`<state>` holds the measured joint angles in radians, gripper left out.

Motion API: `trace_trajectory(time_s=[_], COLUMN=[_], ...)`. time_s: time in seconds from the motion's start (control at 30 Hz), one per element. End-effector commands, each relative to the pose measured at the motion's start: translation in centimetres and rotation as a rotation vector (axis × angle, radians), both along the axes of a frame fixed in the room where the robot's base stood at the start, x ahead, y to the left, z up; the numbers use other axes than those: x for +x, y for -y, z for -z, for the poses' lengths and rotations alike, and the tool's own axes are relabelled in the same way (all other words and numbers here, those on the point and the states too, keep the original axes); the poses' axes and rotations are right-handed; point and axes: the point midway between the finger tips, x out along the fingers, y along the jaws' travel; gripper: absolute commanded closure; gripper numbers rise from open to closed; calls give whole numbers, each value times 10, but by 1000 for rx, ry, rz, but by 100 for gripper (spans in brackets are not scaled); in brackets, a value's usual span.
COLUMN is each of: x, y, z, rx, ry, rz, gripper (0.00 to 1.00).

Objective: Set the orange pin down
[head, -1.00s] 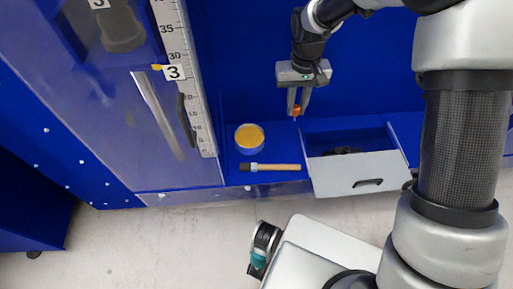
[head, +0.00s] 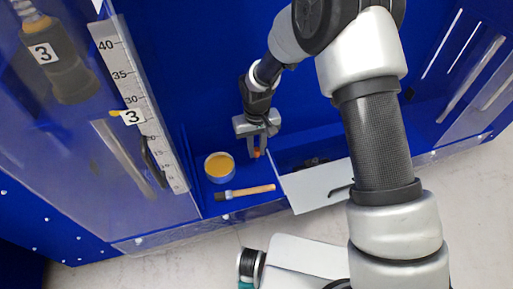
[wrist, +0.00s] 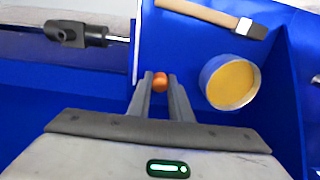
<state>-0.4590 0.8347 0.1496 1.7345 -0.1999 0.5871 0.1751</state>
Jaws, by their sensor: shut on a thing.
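My gripper (head: 257,154) is shut on the orange pin (head: 256,153), above the blue surface between the round tin and the open drawer. In the wrist view the orange pin (wrist: 160,82) shows as a small rounded orange end between the two fingertips (wrist: 160,80). Most of the pin is hidden by the fingers. I cannot tell whether its lower end touches the surface.
A round tin with yellow content (head: 219,167) and a brush with a wooden handle (head: 246,192) lie on the blue surface to the left. An open drawer (head: 316,187) with dark items stands right. A ruler scale (head: 138,105) is at left.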

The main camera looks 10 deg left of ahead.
Motion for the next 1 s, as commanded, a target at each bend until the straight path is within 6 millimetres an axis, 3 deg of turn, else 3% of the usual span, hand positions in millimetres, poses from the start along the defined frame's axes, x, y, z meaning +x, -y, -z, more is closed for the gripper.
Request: trace_trajectory(time_s=[0.3,0.33,0.43,0.77,0.87,1.0], x=[0,0,0,0,1,1], y=[0,0,0,0,0,0], z=[5,3,3,-2,-10,-38], rx=[1,1,0,0,0,1], ry=[1,1,0,0,2,4], rz=[0,0,0,0,0,1], gripper=[100,77,63,63,63,63])
